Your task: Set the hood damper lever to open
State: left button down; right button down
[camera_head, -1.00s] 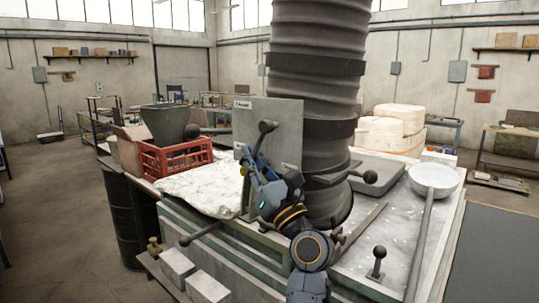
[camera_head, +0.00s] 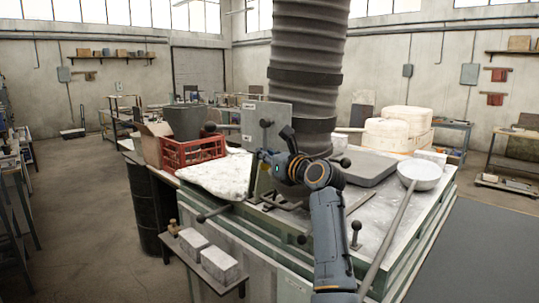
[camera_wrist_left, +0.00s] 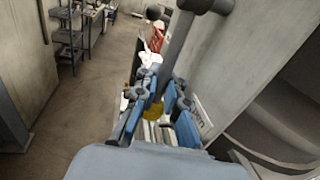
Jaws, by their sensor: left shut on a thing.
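The hood damper lever (camera_head: 265,137) is a dark rod with a round knob on top, in front of a grey upright plate (camera_head: 282,114) beside the ribbed hood duct. In the head view the lever stands nearly upright. My left gripper (camera_head: 262,158) is at the lever's lower part and shut on it. In the left wrist view the lever's rod (camera_wrist_left: 178,48) rises from between the blue fingers of my gripper (camera_wrist_left: 160,108), with its knob at the top edge. My right gripper is not in view.
The thick duct (camera_head: 305,65) stands close behind the lever. A red crate (camera_head: 192,153), a white slab (camera_head: 216,176) and a ladle (camera_head: 420,175) lie around on the bench. Another knobbed lever (camera_head: 356,228) stands at the front right. Open floor lies at left.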

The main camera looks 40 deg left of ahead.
aim_at(267, 119)
pick_arm(q)
jog(key=shift+d, duration=0.1)
jog(key=c, duration=1.8)
grip_release()
jog(key=shift+c, duration=0.2)
jog(key=shift+o, duration=0.6)
jog(key=shift+d, duration=0.3)
jog(key=shift+r, duration=0.4)
notch_tip(267, 119, up, 10)
jog(key=shift+f, duration=0.25)
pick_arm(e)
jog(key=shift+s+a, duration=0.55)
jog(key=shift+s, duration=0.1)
pick_arm(q)
jog(key=shift+d, duration=0.1)
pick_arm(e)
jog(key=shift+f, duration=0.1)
